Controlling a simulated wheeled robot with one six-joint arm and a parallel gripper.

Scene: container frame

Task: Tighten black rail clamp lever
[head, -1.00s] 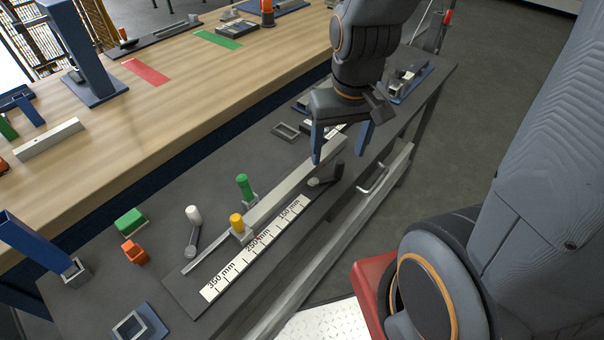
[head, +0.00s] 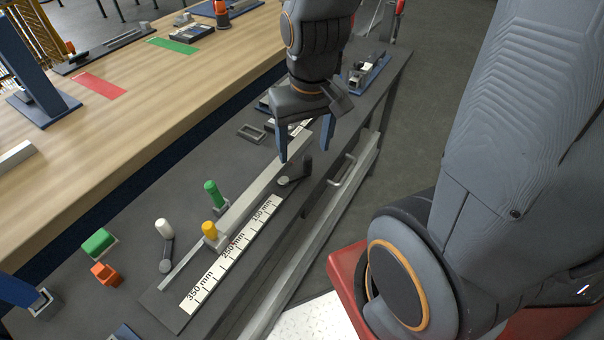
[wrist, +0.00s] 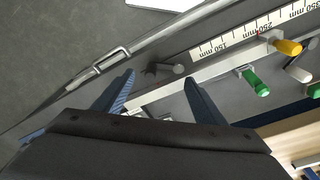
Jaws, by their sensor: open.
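The black rail clamp lever (head: 307,168) has a dark upright handle and a grey round pivot. It sits near the far end of the scale, beside the light metal rail (head: 240,202). In the wrist view the lever (wrist: 152,71) shows just beyond the fingertips, roughly between them. My gripper (head: 304,153) is open and empty, with two blue fingers pointing down close to the lever; it also shows in the wrist view (wrist: 159,80). I see no clear contact between fingers and lever.
A green knob (head: 212,194), a yellow knob (head: 209,229) and a white-handled lever (head: 165,240) stand along the rail. A millimetre scale (head: 229,255) lies in front. A metal handle (head: 343,170) sits on the bench edge at right.

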